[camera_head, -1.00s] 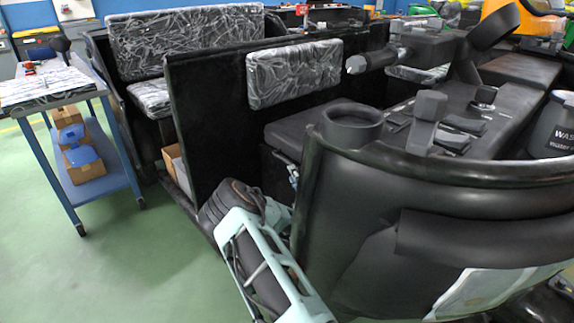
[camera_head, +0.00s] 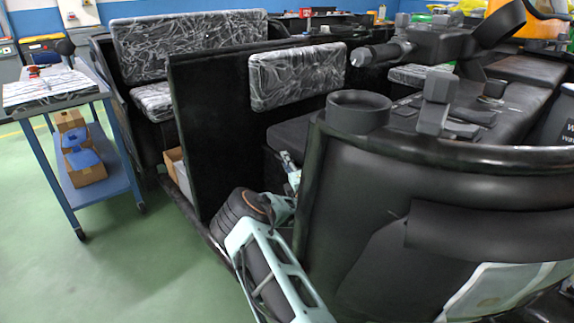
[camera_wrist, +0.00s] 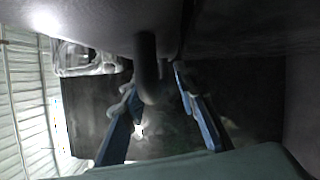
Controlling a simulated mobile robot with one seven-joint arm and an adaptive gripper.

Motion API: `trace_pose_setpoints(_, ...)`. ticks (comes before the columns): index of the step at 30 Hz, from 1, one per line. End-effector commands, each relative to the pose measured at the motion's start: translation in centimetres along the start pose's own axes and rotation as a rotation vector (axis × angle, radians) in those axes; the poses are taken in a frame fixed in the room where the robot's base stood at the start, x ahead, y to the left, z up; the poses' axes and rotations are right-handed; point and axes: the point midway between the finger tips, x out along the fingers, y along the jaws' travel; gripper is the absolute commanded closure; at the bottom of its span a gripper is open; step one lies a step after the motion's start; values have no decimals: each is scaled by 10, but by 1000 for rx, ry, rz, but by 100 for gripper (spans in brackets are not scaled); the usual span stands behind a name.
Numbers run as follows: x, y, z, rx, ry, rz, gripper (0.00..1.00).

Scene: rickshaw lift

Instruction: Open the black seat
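The black seat (camera_head: 290,133) is a dark flat cushion inside the rickshaw body. It looks down, and its right part is hidden behind the round black cup-shaped holder. My gripper (camera_head: 289,164) is low at the seat's front edge, partly hidden by the curved black front panel. In the wrist view my gripper (camera_wrist: 155,80) has two blue fingers standing apart. A dark rounded rod-like part (camera_wrist: 147,62) hangs between or just beyond their tips under a dark overhanging surface. I cannot tell whether the fingers touch it.
The curved black front panel (camera_head: 400,190) and the round holder (camera_head: 358,108) stand close right of my arm. A tall black partition (camera_head: 215,130) with a plastic-wrapped pad (camera_head: 297,75) rises behind. A blue trolley (camera_head: 105,180) stands left. Green floor is clear at lower left.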

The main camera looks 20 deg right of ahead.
Motion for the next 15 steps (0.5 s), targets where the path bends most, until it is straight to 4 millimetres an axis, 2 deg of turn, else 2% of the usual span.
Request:
trace_pose_setpoints(6, 0, 0, 0, 0, 0, 0, 73)
trace_pose_setpoints(14, 0, 0, 0, 0, 0, 0, 100)
trace_pose_setpoints(15, 0, 0, 0, 0, 0, 0, 100)
